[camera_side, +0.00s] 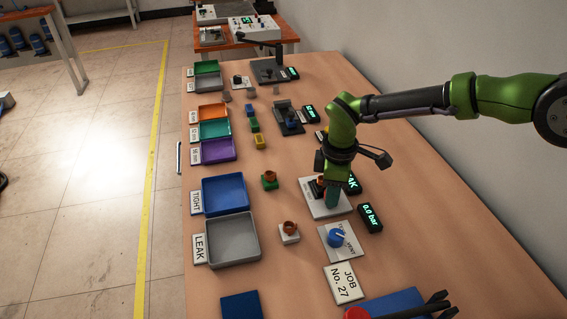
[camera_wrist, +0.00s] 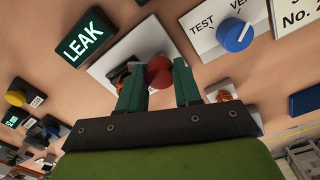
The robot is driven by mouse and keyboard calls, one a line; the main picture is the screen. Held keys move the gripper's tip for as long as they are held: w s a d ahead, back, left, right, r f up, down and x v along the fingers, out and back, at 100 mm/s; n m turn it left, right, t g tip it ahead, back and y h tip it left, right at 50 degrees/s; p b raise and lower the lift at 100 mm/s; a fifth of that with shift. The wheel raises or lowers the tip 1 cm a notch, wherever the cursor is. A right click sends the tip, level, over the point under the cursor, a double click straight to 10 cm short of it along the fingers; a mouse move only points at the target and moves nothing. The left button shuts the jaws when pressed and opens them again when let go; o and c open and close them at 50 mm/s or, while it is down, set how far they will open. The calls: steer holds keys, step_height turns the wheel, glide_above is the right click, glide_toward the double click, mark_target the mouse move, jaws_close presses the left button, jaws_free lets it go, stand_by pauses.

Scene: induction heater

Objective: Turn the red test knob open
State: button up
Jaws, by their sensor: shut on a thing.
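The red knob (camera_wrist: 159,70) is round and sits between the two teal fingers of my gripper (camera_wrist: 158,84) in the wrist view. The fingers close on its two sides. In the side view my gripper (camera_side: 330,194) is low over a white plate (camera_side: 318,207) and hides most of the knob. A dark part with a metal piece stands beside the knob on the plate. A blue knob (camera_side: 337,238) sits on a nearby white panel; the wrist view shows this blue knob (camera_wrist: 234,34) beside the word TEST and a cut-off second label.
A display reading LEAK (camera_wrist: 84,38) stands by the plate, and another reads 0.0 bar (camera_side: 371,216). A white block with a copper-coloured fitting (camera_side: 289,232) is to the left. Blue TIGHT (camera_side: 224,195) and grey LEAK (camera_side: 232,240) trays line the table's left side.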

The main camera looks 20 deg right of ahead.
steer(key=m, duration=0.5)
steer(key=shift+a+m, duration=0.1)
steer(key=shift+m, duration=0.2)
steer(key=m, duration=0.5)
steer(key=shift+m, duration=0.4)
steer(key=o, duration=1)
steer(key=shift+o, duration=0.2)
step_height(320, 180, up, 17)
steer(key=shift+a, duration=0.25)
